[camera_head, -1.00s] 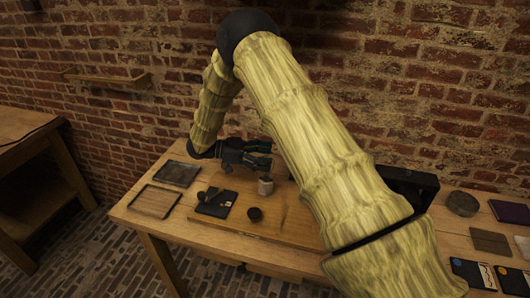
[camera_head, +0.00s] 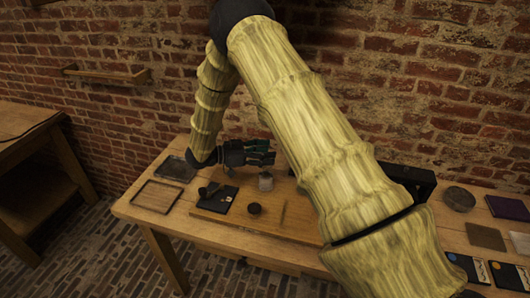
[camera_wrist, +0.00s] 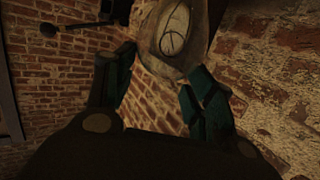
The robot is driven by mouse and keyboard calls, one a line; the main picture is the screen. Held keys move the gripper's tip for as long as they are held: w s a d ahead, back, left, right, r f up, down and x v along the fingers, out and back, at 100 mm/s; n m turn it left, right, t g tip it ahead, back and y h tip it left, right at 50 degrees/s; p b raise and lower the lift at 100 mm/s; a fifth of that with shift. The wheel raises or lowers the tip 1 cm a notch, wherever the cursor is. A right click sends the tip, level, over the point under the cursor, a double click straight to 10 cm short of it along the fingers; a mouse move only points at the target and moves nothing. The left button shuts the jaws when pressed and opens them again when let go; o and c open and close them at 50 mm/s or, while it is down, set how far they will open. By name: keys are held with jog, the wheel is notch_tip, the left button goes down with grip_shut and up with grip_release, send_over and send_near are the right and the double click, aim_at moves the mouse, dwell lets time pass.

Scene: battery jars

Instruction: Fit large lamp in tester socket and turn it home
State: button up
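A small pale, glassy piece (camera_head: 266,182), which may be the large lamp, stands upright on the wooden board, just below my gripper (camera_head: 264,155). In the wrist view my gripper (camera_wrist: 158,85) has its two green-padded fingers apart. A pale rounded glassy piece (camera_wrist: 172,35) with a dark ring shows beyond and between the tips; I cannot tell whether a finger touches it. A flat black unit (camera_head: 215,199) with a white label, perhaps the tester, lies to the left on the board. A dark round cup (camera_head: 254,209) stands to its right. I cannot make out which part is the socket.
Two shallow trays (camera_head: 142,204) lie at the table's left end. A thin stick (camera_head: 283,212) lies on the board (camera_head: 270,229). A dark open case (camera_head: 412,180), a round grey disc (camera_head: 459,198) and several flat cards are at right. Brick wall stands close behind.

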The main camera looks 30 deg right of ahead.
jog(key=shift+c, duration=1.4)
jog(key=shift+w+f+m+g+y+b, duration=0.1)
jog(key=shift+m+g+y+b, duration=0.6)
jog(key=shift+m+g, duration=0.65)
jog(key=shift+m+g+y+b, duration=0.85)
jog(key=shift+m+g+y, duration=0.65)
jog(key=shift+g, duration=0.65)
jog(key=o, duration=1)
jog(key=shift+c, duration=0.2)
jog(key=v, duration=1.2)
